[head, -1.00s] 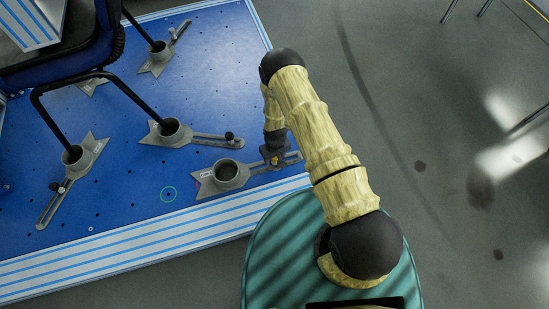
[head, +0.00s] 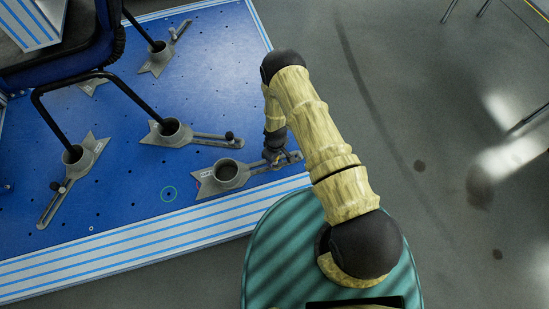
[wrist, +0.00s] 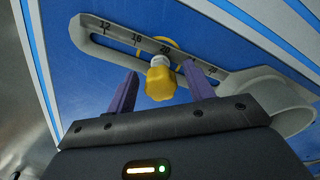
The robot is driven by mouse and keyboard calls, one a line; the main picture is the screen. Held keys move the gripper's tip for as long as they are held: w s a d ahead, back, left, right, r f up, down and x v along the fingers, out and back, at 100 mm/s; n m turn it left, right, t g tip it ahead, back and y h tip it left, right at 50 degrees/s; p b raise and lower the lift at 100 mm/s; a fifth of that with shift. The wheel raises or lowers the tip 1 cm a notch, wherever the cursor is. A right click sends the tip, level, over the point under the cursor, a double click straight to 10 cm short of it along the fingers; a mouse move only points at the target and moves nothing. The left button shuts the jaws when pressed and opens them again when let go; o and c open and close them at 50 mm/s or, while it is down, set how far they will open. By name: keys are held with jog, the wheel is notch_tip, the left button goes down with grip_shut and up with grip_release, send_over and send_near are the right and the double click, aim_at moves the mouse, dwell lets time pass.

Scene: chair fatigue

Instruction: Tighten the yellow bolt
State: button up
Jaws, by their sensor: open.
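The yellow bolt (wrist: 160,82) has a lobed knob and stands at the slot of a grey slotted clamp arm (wrist: 215,72) in the wrist view. Numbers are marked along the arm. My gripper (wrist: 162,78) has two purple fingers, one on each side of the yellow knob, with a gap visible at each side. It is open and holds nothing. In the head view my gripper (head: 277,158) is over the slotted arm beside the front cup (head: 228,172), and it mostly hides the bolt there.
The blue platform (head: 130,205) has a striped edge (head: 150,240). Other clamps with black knobs (head: 229,135) stand on it, and chair legs (head: 125,90) sit in several cups. Grey floor lies to the right.

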jog(key=n, duration=0.3)
jog(key=shift+n, duration=0.4)
jog(key=c, duration=1)
jog(key=m, duration=0.4)
jog(key=shift+p, duration=0.3)
jog(key=shift+m, duration=2)
